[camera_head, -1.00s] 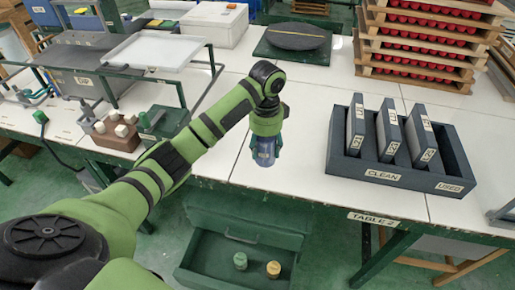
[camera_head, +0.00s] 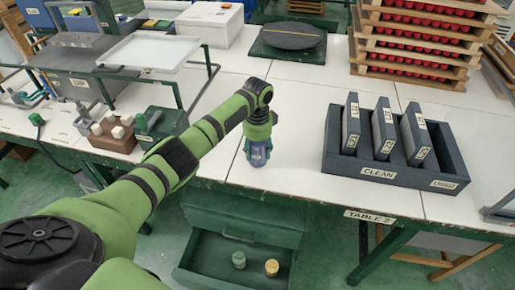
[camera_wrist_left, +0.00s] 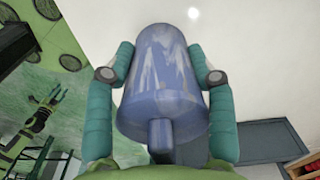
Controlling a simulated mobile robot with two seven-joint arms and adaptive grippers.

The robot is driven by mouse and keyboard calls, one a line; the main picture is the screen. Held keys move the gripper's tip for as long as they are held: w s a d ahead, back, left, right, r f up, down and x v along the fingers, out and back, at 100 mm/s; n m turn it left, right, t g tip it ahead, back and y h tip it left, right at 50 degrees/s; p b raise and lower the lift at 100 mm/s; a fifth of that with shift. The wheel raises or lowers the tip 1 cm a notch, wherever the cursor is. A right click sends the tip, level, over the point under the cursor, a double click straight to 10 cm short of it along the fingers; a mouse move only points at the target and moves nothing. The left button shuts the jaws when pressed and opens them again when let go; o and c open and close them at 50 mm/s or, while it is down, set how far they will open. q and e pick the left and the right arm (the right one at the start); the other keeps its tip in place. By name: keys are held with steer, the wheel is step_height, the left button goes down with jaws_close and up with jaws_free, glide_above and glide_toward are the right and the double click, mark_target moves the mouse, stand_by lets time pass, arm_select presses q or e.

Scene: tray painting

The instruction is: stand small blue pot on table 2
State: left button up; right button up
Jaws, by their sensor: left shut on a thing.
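The small blue pot (camera_head: 258,157) is in my left gripper (camera_head: 258,147), near the front edge of the white-topped table (camera_head: 290,178). A TABLE 2 label (camera_head: 370,217) is on that table's front edge, to the right. In the left wrist view the pot (camera_wrist_left: 165,60) is a blue, paint-streaked body with a narrow stub toward the camera. The fingers of the left gripper (camera_wrist_left: 163,76) close on both its sides. The pot looks upright in the head view; I cannot tell whether its base touches the tabletop. My right gripper is not in view.
A dark crate (camera_head: 400,180) labelled CLEAN, holding upright panels, stands to the right. A dark round plate (camera_head: 291,36) lies behind. An open green drawer (camera_head: 215,262) below holds a green pot (camera_head: 238,260) and a yellow pot (camera_head: 272,268). White tabletop is bare around the blue pot.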

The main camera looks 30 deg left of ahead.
arm_select(q)
steer(key=shift+f, duration=0.1)
steer(key=o, duration=0.9)
step_height(320, 180, up, 12)
steer(key=shift+s+r+b, duration=0.1)
steer(key=shift+r+b, duration=0.05)
steer(key=shift+b, duration=0.2)
